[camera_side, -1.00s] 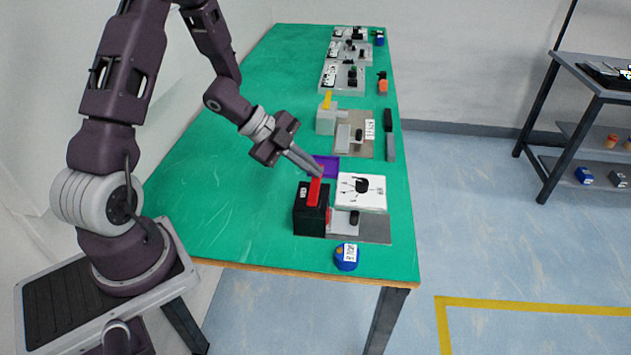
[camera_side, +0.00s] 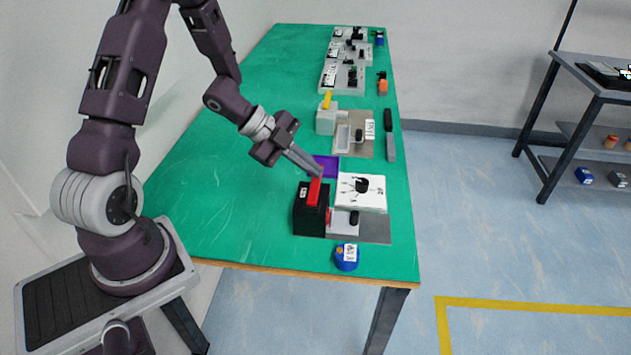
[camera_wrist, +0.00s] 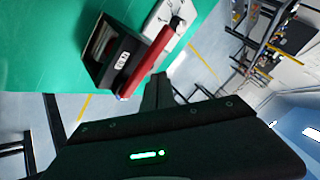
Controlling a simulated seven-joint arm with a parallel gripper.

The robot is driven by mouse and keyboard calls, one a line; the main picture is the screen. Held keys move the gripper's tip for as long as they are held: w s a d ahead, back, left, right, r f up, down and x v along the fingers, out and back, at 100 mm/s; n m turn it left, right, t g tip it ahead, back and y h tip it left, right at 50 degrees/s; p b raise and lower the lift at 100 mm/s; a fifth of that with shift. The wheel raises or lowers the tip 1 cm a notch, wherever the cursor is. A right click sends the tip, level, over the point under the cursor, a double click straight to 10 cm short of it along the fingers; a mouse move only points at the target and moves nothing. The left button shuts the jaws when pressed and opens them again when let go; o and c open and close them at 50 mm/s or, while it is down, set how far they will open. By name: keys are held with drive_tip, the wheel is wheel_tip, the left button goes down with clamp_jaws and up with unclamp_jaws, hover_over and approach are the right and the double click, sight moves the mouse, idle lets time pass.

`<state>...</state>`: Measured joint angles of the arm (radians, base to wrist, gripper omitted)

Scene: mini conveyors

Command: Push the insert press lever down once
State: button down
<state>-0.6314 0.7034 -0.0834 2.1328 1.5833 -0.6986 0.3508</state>
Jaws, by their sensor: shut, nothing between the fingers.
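A black box-shaped press (camera_side: 308,220) stands near the front of the green table, with a red lever (camera_side: 314,193) on its top. In the wrist view the red lever (camera_wrist: 150,62) runs slanting along the black press (camera_wrist: 108,50). My gripper (camera_side: 318,174) is shut and empty, pointing down and to the right, with its tips at the upper end of the lever. The fingers also show in the wrist view (camera_wrist: 158,82), close to the lever's near end. I cannot tell whether they touch it.
A white panel with a black knob (camera_side: 372,200) and a grey plate (camera_side: 376,230) lie right of the press. A purple tray (camera_side: 328,160) is behind, and a blue round item (camera_side: 346,262) is in front. A grey fixture with a yellow lever (camera_side: 327,100) stands farther back. The table's left side is clear.

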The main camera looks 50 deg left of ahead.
drive_tip(key=shift+f, duration=0.1)
idle(0.7)
drive_tip(key=shift+f, duration=0.3)
drive_tip(key=shift+f, duration=0.9)
idle(0.8)
drive_tip(key=shift+r, duration=1.3)
drive_tip(key=shift+r, duration=0.1)
drive_tip(key=shift+r, duration=2.4)
